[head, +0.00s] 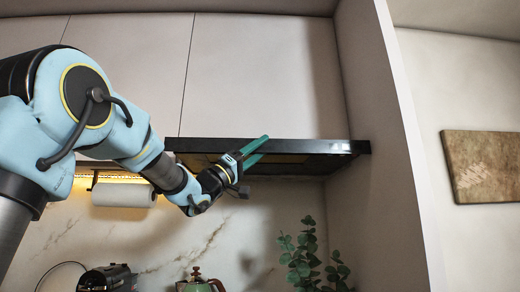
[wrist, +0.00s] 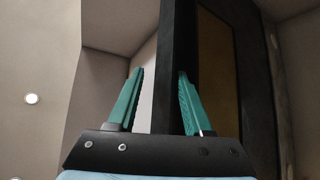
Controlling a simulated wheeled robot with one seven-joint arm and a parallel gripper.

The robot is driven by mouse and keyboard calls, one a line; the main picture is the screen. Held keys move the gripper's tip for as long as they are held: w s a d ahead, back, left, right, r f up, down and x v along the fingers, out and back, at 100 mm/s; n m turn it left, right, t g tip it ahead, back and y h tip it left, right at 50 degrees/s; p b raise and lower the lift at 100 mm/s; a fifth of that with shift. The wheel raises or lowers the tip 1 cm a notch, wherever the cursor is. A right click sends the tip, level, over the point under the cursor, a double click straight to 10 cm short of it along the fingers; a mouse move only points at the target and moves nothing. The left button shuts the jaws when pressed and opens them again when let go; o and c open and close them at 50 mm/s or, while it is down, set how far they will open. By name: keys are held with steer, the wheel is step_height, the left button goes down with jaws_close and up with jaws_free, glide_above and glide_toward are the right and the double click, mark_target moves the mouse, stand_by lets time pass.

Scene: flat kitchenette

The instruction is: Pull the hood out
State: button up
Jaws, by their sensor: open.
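The hood (head: 320,147) is a dark, flat unit with a black front edge, below the white wall cabinets in the head view. My gripper (head: 262,147) is at the hood's front edge, left of the edge's right end, with its green fingers one above the other. In the wrist view, my gripper (wrist: 160,72) is open. The hood's black edge (wrist: 178,30) runs as a vertical band between the two green fingers. The right finger overlaps the band in the picture. I cannot tell whether either finger touches it.
White cabinets (head: 260,75) are above the hood, and a side panel (head: 385,120) stands to its right. Below are a paper towel roll (head: 123,194), a kettle (head: 200,284), a black appliance (head: 107,278) and a plant (head: 310,260). The space in front of the hood looks clear.

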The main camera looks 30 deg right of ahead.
steer(key=b+v, duration=0.4)
steer(key=v, duration=0.6)
steer(key=shift+a+f, duration=0.15)
steer(key=shift+a, duration=0.1)
